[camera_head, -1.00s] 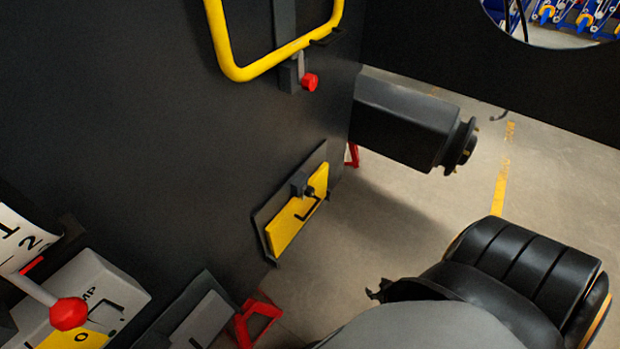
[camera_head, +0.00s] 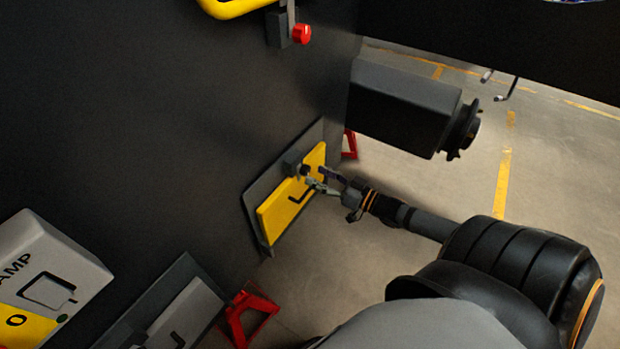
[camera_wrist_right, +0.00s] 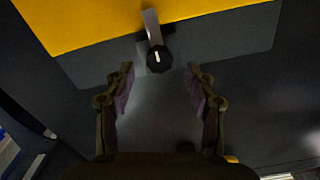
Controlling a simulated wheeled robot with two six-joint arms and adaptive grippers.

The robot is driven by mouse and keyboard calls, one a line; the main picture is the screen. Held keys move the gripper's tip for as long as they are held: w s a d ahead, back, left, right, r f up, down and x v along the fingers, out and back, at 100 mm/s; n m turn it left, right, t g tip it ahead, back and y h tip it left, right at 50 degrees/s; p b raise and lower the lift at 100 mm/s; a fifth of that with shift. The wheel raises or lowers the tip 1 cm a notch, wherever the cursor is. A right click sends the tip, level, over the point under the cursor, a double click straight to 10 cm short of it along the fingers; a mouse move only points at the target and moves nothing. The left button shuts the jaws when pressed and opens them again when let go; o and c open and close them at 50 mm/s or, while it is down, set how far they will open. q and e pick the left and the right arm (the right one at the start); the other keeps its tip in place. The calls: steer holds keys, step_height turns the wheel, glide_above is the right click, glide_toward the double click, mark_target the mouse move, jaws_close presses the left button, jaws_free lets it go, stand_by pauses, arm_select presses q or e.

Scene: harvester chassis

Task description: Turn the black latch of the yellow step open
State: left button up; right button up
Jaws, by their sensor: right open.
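The yellow step (camera_head: 276,218) sits upright in a dark grey frame low on the dark wall in the head view. It also fills the top of the right wrist view (camera_wrist_right: 100,18). The black latch (camera_wrist_right: 159,59) is a round dark knob with a pale mark, at the step's edge. In the head view the latch (camera_head: 304,169) is small and close to my fingers. My right gripper (camera_head: 326,180) is open in front of the step. In the wrist view its fingers (camera_wrist_right: 160,82) are apart, with the latch ahead of the gap and not between them. My left gripper is not in view.
A black box-shaped hub (camera_head: 405,108) juts from the wall above right of the step. A red stand (camera_head: 250,312) and a grey panel (camera_head: 180,318) are at lower left. A red knob (camera_head: 302,34) is above. The floor (camera_head: 545,165) at right is clear.

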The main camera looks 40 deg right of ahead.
mark_target(308, 171)
steer(key=b+x, duration=0.1)
steer(key=x, duration=0.1)
steer(key=shift+w+a+f+b, duration=0.1)
steer(key=shift+w+f+b, duration=0.2)
steer(key=shift+w+b, duration=0.05)
steer(key=shift+w+a+r, duration=0.15)
steer(key=shift+w+r, duration=0.05)
steer(key=shift+w, duration=0.2)
steer(key=c, duration=1.1)
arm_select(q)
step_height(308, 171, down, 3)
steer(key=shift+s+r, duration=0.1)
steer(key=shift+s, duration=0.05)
arm_select(e)
steer(key=shift+c, duration=0.2)
